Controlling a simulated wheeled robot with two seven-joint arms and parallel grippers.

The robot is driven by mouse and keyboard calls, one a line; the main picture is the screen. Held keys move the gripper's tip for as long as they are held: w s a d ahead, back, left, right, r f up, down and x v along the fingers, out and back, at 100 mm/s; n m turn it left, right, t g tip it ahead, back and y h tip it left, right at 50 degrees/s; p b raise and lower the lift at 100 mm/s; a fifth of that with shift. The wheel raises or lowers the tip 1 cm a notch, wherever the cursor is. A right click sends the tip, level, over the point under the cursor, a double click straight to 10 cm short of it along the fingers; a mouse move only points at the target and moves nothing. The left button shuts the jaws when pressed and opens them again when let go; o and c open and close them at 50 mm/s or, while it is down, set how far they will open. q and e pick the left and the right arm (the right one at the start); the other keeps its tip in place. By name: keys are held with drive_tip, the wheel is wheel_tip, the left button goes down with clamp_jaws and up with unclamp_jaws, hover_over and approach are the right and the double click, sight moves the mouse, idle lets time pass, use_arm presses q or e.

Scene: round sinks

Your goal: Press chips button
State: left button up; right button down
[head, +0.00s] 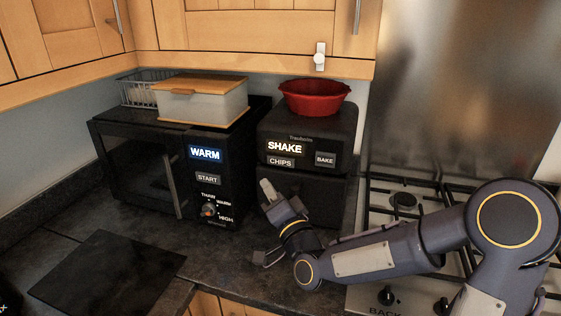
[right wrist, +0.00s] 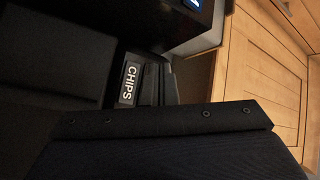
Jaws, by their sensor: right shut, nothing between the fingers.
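The CHIPS button (head: 281,161) is a grey label on the front of the black air fryer (head: 318,125), under the lit SHAKE display (head: 285,147) and left of the BAKE button (head: 325,158). My right gripper (head: 267,187) is shut and empty, its tip pointing up just below and left of the CHIPS button. I cannot tell if it touches the front. In the right wrist view the CHIPS label (right wrist: 129,83) shows turned sideways, with dark narrow shapes beside it that look like my fingers. The gripper's dark body fills the foreground. My left gripper is not in view.
A black microwave (head: 125,160) with a lit WARM display stands to the left, a lidded box (head: 200,107) on top. A red bowl (head: 314,98) sits on the air fryer. The gas hob (head: 403,200) is to the right, under my right arm. Wooden cupboards (head: 245,35) hang above.

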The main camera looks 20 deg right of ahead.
sight(273, 158)
drive_tip(key=shift+w+d+p, duration=0.15)
drive_tip(key=shift+w+d, duration=0.6)
drive_tip(key=shift+w, duration=0.35)
drive_tip(key=shift+w+d+p, duration=0.1)
drive_tip(key=shift+w+d, duration=0.65)
drive_tip(key=shift+w, duration=0.35)
drive_tip(key=shift+w+d+p, duration=0.15)
drive_tip(key=shift+w+d, duration=0.6)
drive_tip(key=shift+w, duration=0.35)
drive_tip(key=shift+f, duration=0.1)
drive_tip(key=shift+w+d+b, duration=0.15)
drive_tip(key=shift+w+b, duration=0.05)
drive_tip(key=shift+b, duration=0.2)
drive_tip(key=shift+w+d, duration=0.1)
drive_tip(key=shift+w, duration=0.05)
